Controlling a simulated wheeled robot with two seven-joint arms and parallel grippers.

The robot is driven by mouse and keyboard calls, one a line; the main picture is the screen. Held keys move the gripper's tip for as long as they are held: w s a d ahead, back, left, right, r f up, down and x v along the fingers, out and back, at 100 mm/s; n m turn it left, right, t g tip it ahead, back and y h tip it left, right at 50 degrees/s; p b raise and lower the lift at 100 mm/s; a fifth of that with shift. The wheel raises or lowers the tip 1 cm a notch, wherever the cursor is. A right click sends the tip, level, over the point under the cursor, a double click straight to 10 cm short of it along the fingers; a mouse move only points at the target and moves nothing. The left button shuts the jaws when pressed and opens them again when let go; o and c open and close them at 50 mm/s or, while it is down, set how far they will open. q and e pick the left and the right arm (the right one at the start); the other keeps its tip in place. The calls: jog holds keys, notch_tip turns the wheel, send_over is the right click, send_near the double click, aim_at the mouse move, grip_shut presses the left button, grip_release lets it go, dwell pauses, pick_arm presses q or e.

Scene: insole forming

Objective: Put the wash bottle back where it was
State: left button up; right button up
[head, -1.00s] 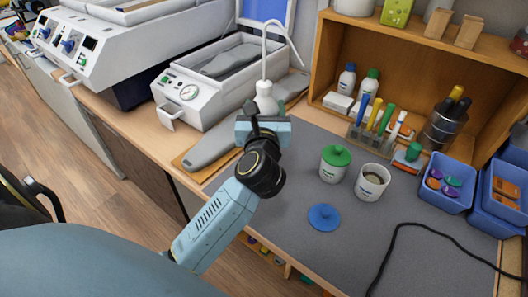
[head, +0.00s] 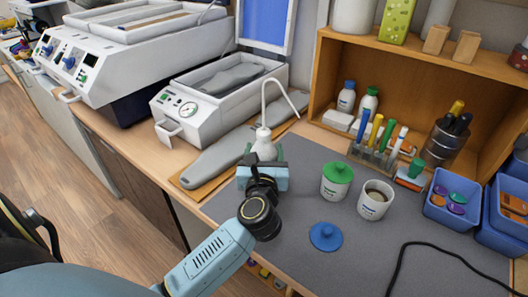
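The wash bottle (head: 263,146) is white, with a thin bent spout that rises and curves down to the right. It is upright in the middle of the head view, at the left part of the grey mat (head: 310,178). My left gripper (head: 263,153) is in front of it, with a finger at each side of its body, shut on it. The gripper hides the bottle's lower part and base, so I cannot tell whether it touches the mat. My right gripper is not in view.
A grey insole-shaped piece (head: 218,160) lies left of the bottle, before the gauge machine (head: 175,128). A green-lidded jar (head: 337,183), an open white jar (head: 374,200) and a blue lid (head: 325,237) are to the right. A black cable (head: 440,246) crosses the front right.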

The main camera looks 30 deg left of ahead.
pick_arm(q)
jog(key=o, duration=1.3)
jog(key=shift+o, duration=0.2)
jog(key=shift+s+d+r, duration=0.1)
jog(key=shift+s+r, duration=0.05)
jog(key=v, duration=1.1)
jog(key=shift+s+d+b, duration=0.2)
jog(key=shift+s+b, duration=0.15)
